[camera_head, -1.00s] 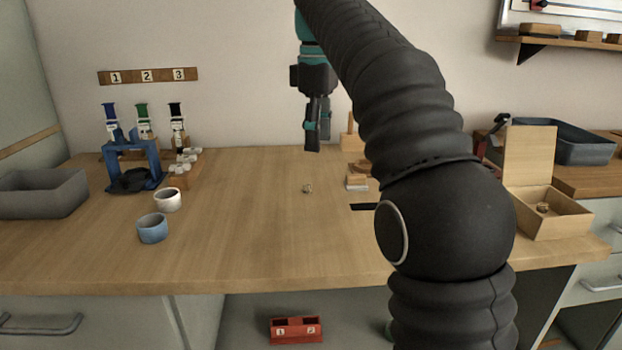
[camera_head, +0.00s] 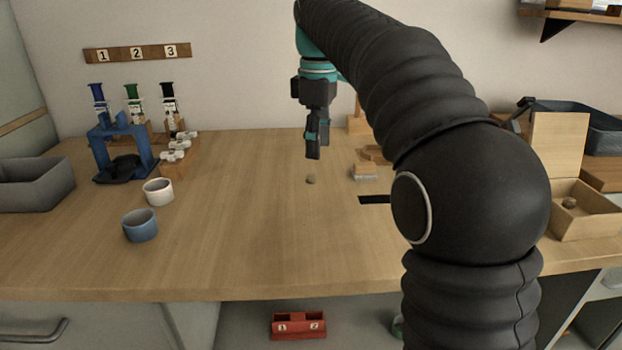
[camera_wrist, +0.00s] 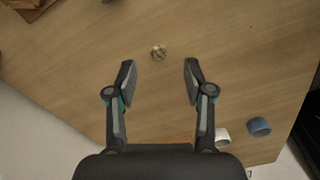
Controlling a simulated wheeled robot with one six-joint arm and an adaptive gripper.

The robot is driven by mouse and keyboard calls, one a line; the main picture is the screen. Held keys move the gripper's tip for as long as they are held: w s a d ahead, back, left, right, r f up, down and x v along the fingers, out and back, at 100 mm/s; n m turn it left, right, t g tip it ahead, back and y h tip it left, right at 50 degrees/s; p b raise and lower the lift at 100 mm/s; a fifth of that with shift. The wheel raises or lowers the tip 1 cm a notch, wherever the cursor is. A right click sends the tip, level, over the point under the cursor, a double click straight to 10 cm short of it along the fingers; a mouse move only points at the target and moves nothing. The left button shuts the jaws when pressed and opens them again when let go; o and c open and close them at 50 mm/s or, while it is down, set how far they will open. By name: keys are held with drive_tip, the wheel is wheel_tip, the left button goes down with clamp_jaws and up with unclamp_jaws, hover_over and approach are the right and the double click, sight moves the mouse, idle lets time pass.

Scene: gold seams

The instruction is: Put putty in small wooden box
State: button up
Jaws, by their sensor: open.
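A small greyish-brown lump (camera_head: 311,179), which looks like the putty, lies on the bare middle of the table. It also shows in the wrist view (camera_wrist: 158,53), just past my fingertips and centred between them. My gripper (camera_head: 313,155) points down above the table near the lump; its two fingers (camera_wrist: 160,68) are spread apart with nothing between them. The small wooden box (camera_head: 590,218) stands at the right end of the table with its lid (camera_head: 559,145) raised. A small brownish lump (camera_head: 569,203) is inside it.
A blue cup (camera_head: 140,226) and a white cup (camera_head: 158,192) stand at the left, near a blue stand (camera_head: 150,158) and a grey bin (camera_head: 40,190). A brush-like block (camera_head: 366,173) lies right of the lump. My arm crosses before the box side.

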sight(313, 175)
drive_tip(key=shift+w+a+f+b, duration=0.1)
drive_tip(key=shift+a+f+b, duration=0.05)
drive_tip(key=shift+f, duration=1)
drive_tip(key=shift+w+a+f+b, duration=0.1)
drive_tip(key=shift+a+f+b, duration=0.1)
drive_tip(key=shift+f, duration=0.9)
drive_tip(key=shift+w+a+f+b, duration=0.1)
drive_tip(key=shift+f+b, duration=0.05)
drive_tip(key=shift+f, duration=1)
drive_tip(key=c, duration=0.9)
